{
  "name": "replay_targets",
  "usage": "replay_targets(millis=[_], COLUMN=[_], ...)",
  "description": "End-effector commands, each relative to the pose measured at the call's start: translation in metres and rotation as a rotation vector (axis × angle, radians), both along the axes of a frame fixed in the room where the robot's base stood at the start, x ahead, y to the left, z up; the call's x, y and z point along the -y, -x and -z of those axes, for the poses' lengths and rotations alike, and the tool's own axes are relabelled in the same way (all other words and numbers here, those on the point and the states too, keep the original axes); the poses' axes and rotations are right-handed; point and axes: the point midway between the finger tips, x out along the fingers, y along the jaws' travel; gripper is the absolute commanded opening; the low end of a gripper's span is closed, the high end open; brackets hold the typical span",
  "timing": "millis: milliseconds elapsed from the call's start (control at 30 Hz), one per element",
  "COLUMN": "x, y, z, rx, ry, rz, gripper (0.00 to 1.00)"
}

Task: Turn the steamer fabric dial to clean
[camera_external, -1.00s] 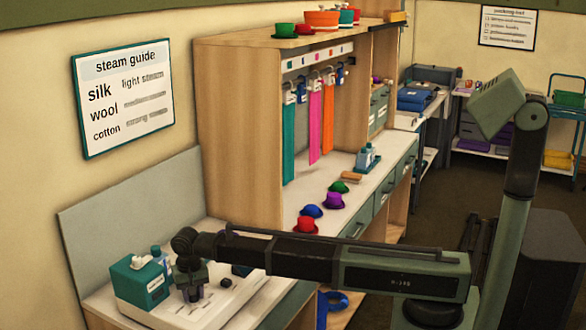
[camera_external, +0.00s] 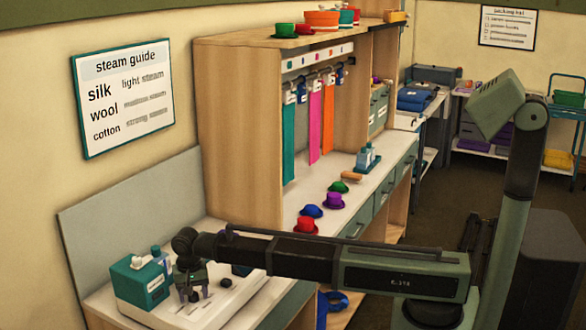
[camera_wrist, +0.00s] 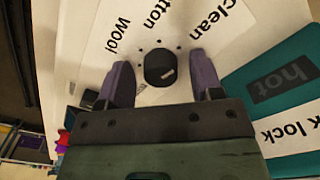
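The fabric dial (camera_wrist: 160,68) is a round black knob with a short pale mark toward its lower right in the wrist view. It sits on a white panel (camera_wrist: 75,35). The labels "Wool" (camera_wrist: 123,35), "tton" (camera_wrist: 160,22) and "clean" (camera_wrist: 212,18) fan out above it, turned over in the picture; the silk label is not seen. My gripper (camera_wrist: 161,62) is open, with one purple-grey finger on each side of the dial and a gap at both. In the external view my gripper (camera_external: 192,288) is over the white steamer base (camera_external: 235,305).
A teal block (camera_wrist: 270,75) with "hot" and "k lock" labels stands close to the right finger. A small black part (camera_wrist: 90,98) lies left of the left finger. Several small hats, including a red one (camera_external: 305,226), are on the counter behind my arm.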

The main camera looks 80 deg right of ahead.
Motion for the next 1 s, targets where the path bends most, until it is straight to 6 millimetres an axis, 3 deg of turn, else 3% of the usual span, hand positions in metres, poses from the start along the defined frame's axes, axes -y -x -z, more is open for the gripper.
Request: replay_targets(millis=[267,467,700,833,1000], x=[0.000,0.000,0.000,0.000,0.000], y=[0.000,0.000,0.000,0.000,0.000], z=[-0.005,-0.039,-0.098,-0.111,-0.108], rx=[0.001,0.001,0.000,0.000,0.000], ry=[-0.001,-0.001,0.000,0.000,0.000], rz=[0.000,0.000,0.000,0.000,0.000], gripper=[0.60,0.60,0.60,0.60,0.60])
